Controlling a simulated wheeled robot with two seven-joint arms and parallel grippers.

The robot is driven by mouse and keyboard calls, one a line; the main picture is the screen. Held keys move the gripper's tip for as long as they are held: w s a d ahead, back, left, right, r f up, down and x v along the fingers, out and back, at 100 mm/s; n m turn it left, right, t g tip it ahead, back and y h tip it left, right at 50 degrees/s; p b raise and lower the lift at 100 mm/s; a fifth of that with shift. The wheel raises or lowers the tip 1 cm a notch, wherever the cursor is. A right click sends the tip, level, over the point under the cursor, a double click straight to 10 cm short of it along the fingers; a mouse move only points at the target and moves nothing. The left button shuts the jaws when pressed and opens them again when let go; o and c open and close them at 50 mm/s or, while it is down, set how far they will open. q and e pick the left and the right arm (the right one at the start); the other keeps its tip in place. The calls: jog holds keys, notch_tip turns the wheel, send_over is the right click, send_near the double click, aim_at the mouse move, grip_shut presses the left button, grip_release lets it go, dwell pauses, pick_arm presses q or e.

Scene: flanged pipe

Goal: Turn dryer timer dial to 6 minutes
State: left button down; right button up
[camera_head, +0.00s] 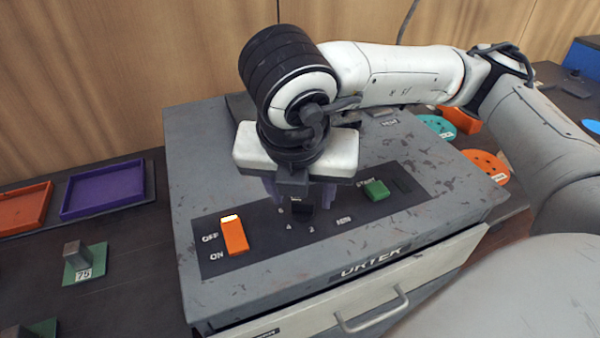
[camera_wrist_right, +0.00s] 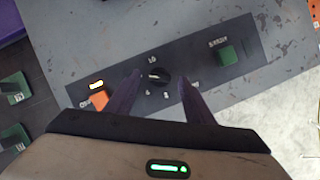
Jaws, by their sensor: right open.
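The grey dryer (camera_head: 330,285) has a dark control panel on its top. The black timer dial (camera_head: 302,212) sits on this panel, partly hidden by my right gripper in the head view. In the right wrist view the dial (camera_wrist_right: 158,77) shows between the fingers, with a pale pointer mark towards its left side and small numbers around it. My right gripper (camera_head: 300,195) points down over the dial, its purple fingers open on either side of it; I cannot tell whether they touch it. The fingers also show in the wrist view (camera_wrist_right: 156,80). My left gripper is out of view.
An orange OFF/ON switch (camera_head: 235,236) is left of the dial, and a green START button (camera_head: 376,190) is right of it. The drawer handle (camera_head: 372,312) sticks out in front. A purple tray (camera_head: 103,190) and a green plate with a block (camera_head: 84,262) lie left.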

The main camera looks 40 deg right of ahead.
jog(key=v, duration=0.8)
jog(key=shift+s+r, duration=0.15)
jog(key=shift+r, duration=0.2)
jog(key=shift+a, duration=0.15)
